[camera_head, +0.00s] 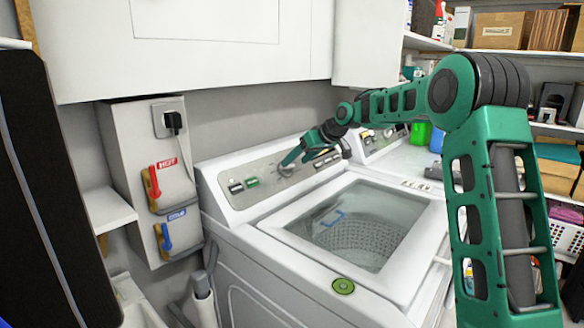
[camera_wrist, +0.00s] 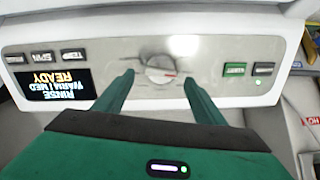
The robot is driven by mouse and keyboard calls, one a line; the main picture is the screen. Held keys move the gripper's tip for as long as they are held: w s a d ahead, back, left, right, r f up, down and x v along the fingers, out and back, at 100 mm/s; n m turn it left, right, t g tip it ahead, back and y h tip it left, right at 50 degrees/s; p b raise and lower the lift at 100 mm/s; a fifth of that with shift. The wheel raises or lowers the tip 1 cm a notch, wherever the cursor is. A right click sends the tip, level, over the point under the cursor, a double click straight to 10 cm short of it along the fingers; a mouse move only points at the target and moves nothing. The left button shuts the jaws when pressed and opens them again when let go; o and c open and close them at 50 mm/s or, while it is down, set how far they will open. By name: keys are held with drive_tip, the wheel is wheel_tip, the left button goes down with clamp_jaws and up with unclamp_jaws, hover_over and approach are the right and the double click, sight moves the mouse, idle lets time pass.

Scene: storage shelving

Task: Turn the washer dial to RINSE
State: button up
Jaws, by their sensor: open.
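The white washer (camera_head: 262,262) stands in the middle of the head view, with a grey control panel along its back. The black display (camera_wrist: 56,84) reads RINSE, WARM | MED, READY. In the head view my gripper (camera_head: 287,159) is over the panel and partly hides the dial.
A glass lid (camera_head: 360,225) is closed over the drum. Green and dark buttons (camera_wrist: 235,69) sit beside the dial. A valve box with red and blue handles (camera_head: 152,190) is left of the washer. White cabinets (camera_head: 190,50) hang above. Shelves with boxes (camera_head: 502,30) are at right.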

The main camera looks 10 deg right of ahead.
drive_tip(key=v, duration=0.6)
drive_tip(key=shift+r, duration=0.15)
drive_tip(key=shift+s+d, duration=0.15)
drive_tip(key=shift+s, duration=0.05)
drive_tip(key=s+d+f+m+g+h, duration=0.15)
drive_tip(key=s+d, duration=0.25)
drive_tip(key=s, duration=0.6)
drive_tip(key=s+d+f+m+g+h, duration=0.1)
drive_tip(key=s+d+f+m+h, duration=0.2)
drive_tip(key=s, duration=0.6)
drive_tip(key=s+d+f+m+g+h, duration=0.1)
drive_tip(key=s+d+f+m, duration=0.1)
drive_tip(key=s+d, duration=0.6)
drive_tip(key=s+f+m+g, duration=0.2)
drive_tip(key=s+f, duration=0.2)
drive_tip(key=s, duration=1.1)
drive_tip(key=s+a+f+m+g, duration=0.1)
drive_tip(key=s+f+m+g, duration=0.1)
drive_tip(key=s, duration=1.3)
wheel_tip(320, 180, down, 2)
drive_tip(key=shift+f+m, duration=0.25)
drive_tip(key=shift+m, duration=0.3)
drive_tip(key=shift+w, duration=0.15)
